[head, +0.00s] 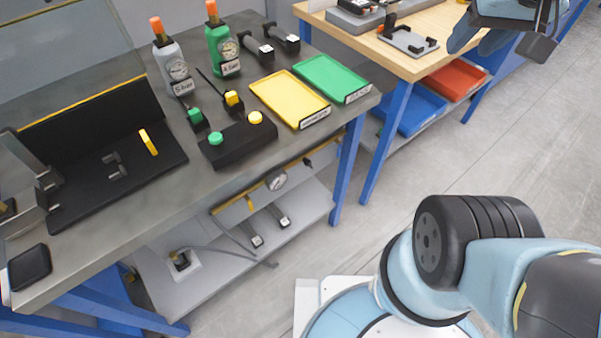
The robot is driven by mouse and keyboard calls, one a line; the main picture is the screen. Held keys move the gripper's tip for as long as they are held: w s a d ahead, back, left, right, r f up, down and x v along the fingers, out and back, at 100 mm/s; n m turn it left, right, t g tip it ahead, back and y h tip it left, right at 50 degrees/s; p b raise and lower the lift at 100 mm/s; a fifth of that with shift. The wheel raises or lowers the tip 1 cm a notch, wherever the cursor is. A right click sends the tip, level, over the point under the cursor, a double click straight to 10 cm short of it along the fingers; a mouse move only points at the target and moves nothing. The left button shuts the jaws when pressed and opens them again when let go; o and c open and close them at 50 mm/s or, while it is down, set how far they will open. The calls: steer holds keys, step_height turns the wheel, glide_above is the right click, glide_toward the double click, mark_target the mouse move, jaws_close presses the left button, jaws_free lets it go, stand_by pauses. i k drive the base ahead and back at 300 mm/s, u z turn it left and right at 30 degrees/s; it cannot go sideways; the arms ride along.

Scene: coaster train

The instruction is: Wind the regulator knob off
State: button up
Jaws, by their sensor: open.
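A round pressure gauge (277,180) sits under the front edge of the grey workbench, on a yellow-edged rail. A small dark part (307,162), which may be the regulator knob, lies to its right along the same rail; it is too small to tell for sure. My gripper (510,42) is at the top right of the head view, partly cut off by the picture edge. It is open, with nothing seen in it, and far from the gauge. My arm fills the lower right.
The grey workbench (115,220) carries gauge bottles, a black block with green and yellow knobs (237,143), a yellow tray (290,99) and a green tray (332,80). A wooden table (440,62) stands behind. Blue legs (348,170) flank the lower shelf (215,270). The floor at right is clear.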

mark_target(308, 163)
steer(key=u, duration=0.05)
steer(key=k, duration=1.35)
steer(key=u, duration=1.15)
steer(key=i, duration=1.05)
